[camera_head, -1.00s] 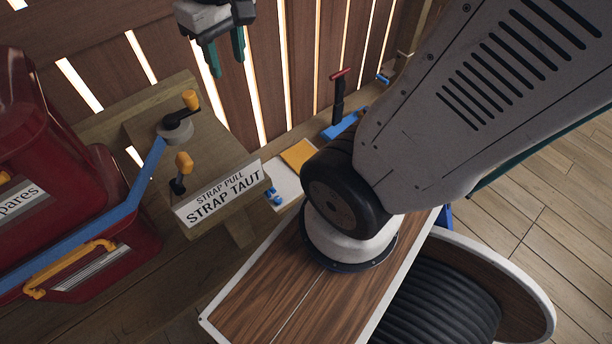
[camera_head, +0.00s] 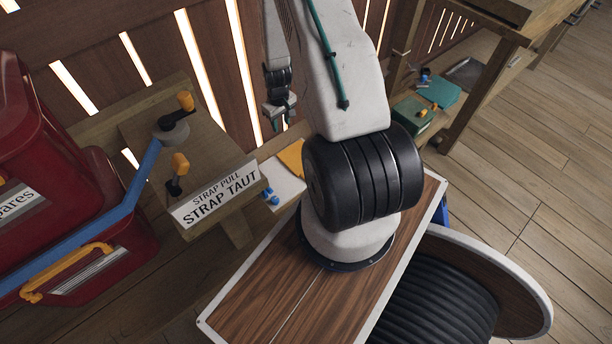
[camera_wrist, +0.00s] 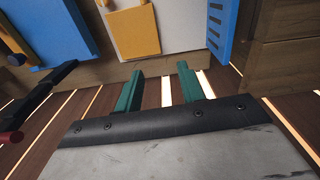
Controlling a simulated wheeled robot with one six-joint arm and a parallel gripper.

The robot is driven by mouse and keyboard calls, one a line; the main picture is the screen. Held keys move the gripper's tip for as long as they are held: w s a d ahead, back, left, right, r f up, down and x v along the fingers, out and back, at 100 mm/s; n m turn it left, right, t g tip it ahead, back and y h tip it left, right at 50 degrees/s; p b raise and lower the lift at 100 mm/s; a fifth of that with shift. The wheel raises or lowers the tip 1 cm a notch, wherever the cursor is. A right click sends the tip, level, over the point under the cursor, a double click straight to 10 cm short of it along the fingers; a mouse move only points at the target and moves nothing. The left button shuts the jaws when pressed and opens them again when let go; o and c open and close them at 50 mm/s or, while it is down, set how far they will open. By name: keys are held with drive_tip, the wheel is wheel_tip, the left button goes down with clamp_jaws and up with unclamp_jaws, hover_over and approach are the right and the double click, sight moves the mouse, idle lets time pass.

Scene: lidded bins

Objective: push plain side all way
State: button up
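My gripper (camera_head: 283,120) hangs in front of the slatted fence in the head view, past the far end of the white board. Its two teal fingers are apart with nothing between them, as the wrist view (camera_wrist: 160,75) shows. In the wrist view, a plain blue piece (camera_wrist: 45,30) is at upper left and a blue slotted piece (camera_wrist: 220,30) at upper right. Between them an orange-yellow plate (camera_wrist: 132,32) lies on a white board (camera_wrist: 178,25). The fingertips appear apart from these pieces. I cannot tell for certain which one the task's plain side is.
A cable reel (camera_head: 510,285) is at lower right.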

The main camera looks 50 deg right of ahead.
drive_tip(key=s+f, duration=0.3)
drive_tip(key=f, duration=0.3)
drive_tip(key=s+f, duration=0.3)
drive_tip(key=f, duration=0.3)
drive_tip(key=s+d+f, duration=0.1)
drive_tip(key=s+f, duration=0.3)
drive_tip(key=f, duration=0.3)
drive_tip(key=shift+f, duration=0.1)
wheel_tip(320, 180, down, 8)
drive_tip(key=shift+r, duration=0.1)
clamp_jaws()
